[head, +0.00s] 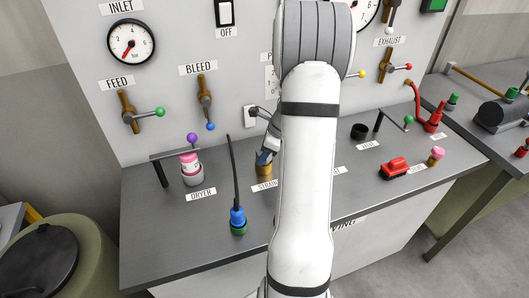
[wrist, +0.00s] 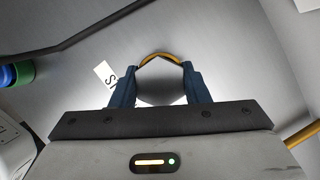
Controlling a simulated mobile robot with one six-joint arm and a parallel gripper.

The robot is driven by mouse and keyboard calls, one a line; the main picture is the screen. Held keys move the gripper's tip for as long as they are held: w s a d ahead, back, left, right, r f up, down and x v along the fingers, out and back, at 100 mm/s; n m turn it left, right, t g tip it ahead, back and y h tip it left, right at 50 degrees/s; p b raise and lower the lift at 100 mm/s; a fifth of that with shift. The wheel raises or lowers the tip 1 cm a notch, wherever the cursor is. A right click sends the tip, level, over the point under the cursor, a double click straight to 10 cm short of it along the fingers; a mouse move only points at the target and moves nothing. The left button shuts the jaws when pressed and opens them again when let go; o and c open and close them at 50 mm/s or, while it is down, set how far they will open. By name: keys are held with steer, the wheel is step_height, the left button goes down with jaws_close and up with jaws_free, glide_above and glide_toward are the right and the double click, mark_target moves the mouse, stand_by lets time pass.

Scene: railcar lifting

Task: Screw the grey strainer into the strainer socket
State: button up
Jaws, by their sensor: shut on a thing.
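My gripper (head: 264,158) is low over the bench, at the brass strainer socket (head: 264,170) behind the partly covered label. A brass arc of the strainer socket (wrist: 155,56) shows just beyond the strainer. The strainer appears to be at or in the socket; how deep it sits is hidden. In the head view my fingers and arm hide the strainer.
A blue-and-green fitting with a black hose (head: 238,220) stands at the front left. The pink-topped dryer (head: 191,168) is left of the socket. A red valve block (head: 395,168) and black ring (head: 359,131) lie right. Panel levers (head: 205,100) project behind.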

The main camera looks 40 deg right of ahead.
steer(key=shift+a+r+m+h+p, duration=0.1)
steer(key=shift+m+h+p, duration=0.35)
steer(key=shift+m, duration=0.65)
steer(key=m+h+p, duration=0.1)
steer(key=m, duration=0.1)
steer(key=m+t+p, duration=0.1)
steer(key=m, duration=0.2)
steer(key=shift+h, duration=0.35)
steer(key=m+h+p, duration=0.1)
steer(key=m, duration=0.1)
steer(key=m+p, duration=0.2)
steer(key=m, duration=0.1)
steer(key=shift+h, duration=0.4)
steer(key=shift+m+h+p, duration=0.5)
steer(key=shift+m+p, duration=0.35)
steer(key=shift+m, duration=0.45)
steer(key=o, duration=0.8)
